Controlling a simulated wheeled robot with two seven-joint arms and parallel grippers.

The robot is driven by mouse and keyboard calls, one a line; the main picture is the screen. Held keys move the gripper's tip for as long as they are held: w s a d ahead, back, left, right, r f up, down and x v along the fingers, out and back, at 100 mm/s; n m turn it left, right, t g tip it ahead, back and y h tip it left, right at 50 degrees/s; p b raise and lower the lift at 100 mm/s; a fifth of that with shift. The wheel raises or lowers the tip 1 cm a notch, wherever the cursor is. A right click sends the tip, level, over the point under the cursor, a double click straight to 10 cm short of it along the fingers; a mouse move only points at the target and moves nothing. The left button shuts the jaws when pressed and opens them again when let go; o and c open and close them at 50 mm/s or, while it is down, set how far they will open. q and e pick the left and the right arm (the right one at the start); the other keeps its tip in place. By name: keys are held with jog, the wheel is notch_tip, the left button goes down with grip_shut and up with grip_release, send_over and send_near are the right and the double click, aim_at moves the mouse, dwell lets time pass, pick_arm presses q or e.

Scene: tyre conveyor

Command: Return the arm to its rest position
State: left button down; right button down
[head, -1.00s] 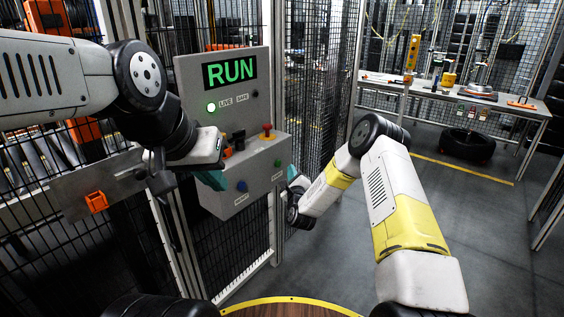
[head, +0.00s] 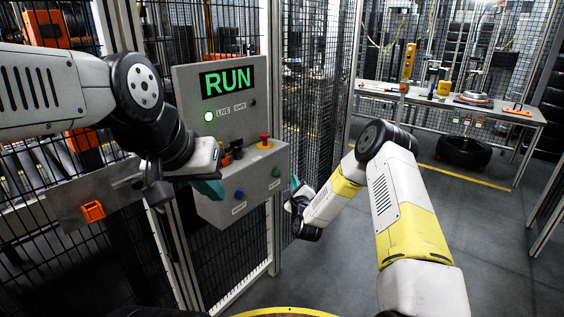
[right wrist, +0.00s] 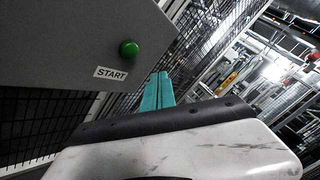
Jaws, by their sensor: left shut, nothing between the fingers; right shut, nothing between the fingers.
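The grey control box (head: 220,90) on the fence shows a green RUN display and a lit LIVE lamp. Its lower panel carries a red knob on yellow, a blue button and a green button (head: 275,172). My left gripper (head: 210,188), with teal fingers, is shut and empty in front of the panel's left side. My right gripper (head: 295,184) is shut and empty just right of the panel, partly hidden by its own wrist. In the right wrist view its teal fingers (right wrist: 158,91) are together, apart from the green START button (right wrist: 128,49).
A black mesh fence (head: 310,90) with metal posts runs behind the box. An orange latch (head: 93,211) sits on a plate at left. A workbench (head: 440,98) with tools stands at back right, a tyre (head: 463,152) under it. Grey floor (head: 500,250) at right is clear.

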notch_tip(320, 180, up, 8)
jog(key=n+g+y, duration=0.1)
jog(key=n+g, duration=0.1)
jog(key=n, duration=0.3)
jog(key=s+d+r+n+g, duration=0.2)
jog(key=s+d+r+n, duration=0.1)
jog(key=s+r+n, duration=0.4)
jog(key=s+d+r+n+g, duration=0.3)
jog(key=s+r, duration=0.2)
jog(key=r, duration=0.3)
jog(key=s+d+r+n+g, duration=0.1)
jog(key=s+d+n, duration=0.1)
jog(key=s, duration=0.9)
jog(key=s+d+r+n+g+h, duration=0.1)
jog(key=s+n, duration=0.3)
jog(key=s, duration=0.7)
jog(key=s+d+r+n+g, duration=0.1)
jog(key=s+d+n+g, duration=0.2)
jog(key=s, duration=0.8)
jog(key=shift+s+d+n+h, duration=0.25)
jog(key=shift+d+n+h, duration=0.15)
jog(key=shift+d, duration=0.15)
